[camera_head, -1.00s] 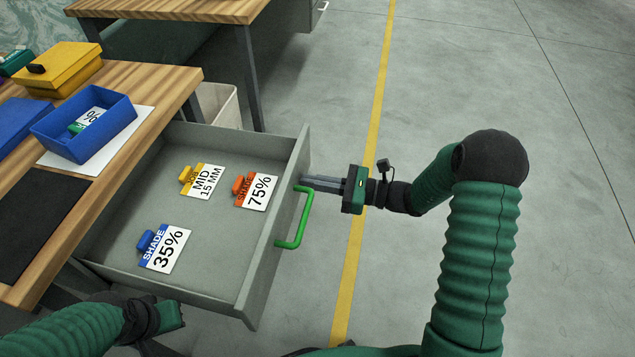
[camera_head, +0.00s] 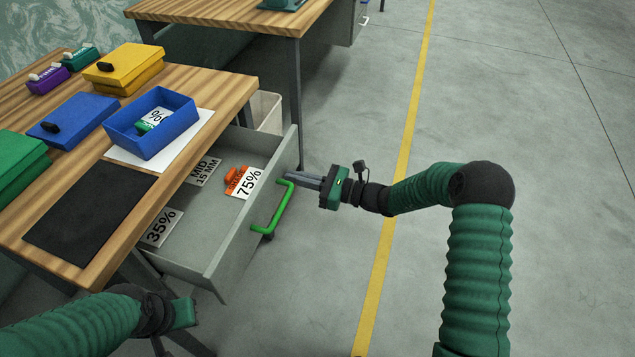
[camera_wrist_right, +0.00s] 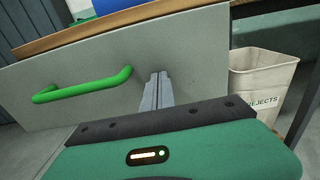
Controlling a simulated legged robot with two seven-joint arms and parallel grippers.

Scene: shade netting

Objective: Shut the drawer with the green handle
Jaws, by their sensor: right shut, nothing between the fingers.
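The drawer (camera_head: 225,262) is grey and partly open under the wooden workbench. Its green handle (camera_head: 274,212) is on the front panel, and it shows in the right wrist view (camera_wrist_right: 84,90). My right gripper (camera_head: 290,177) is shut and empty. Its fingertips (camera_wrist_right: 160,76) point at the drawer front beside the handle's far end and appear to press on the panel. In the drawer lie cards, including a 75% card (camera_head: 246,182) with an orange clip and a 35% card (camera_head: 160,228) near the bench edge. My left gripper (camera_head: 184,313) is low at the left; its fingers are hidden.
Blue (camera_head: 150,125), yellow (camera_head: 130,68) and green (camera_head: 18,165) boxes stand on the workbench (camera_head: 75,235). A rejects bin (camera_wrist_right: 262,82) stands beyond the drawer. A second bench (camera_head: 230,12) is behind. The floor to the right is clear.

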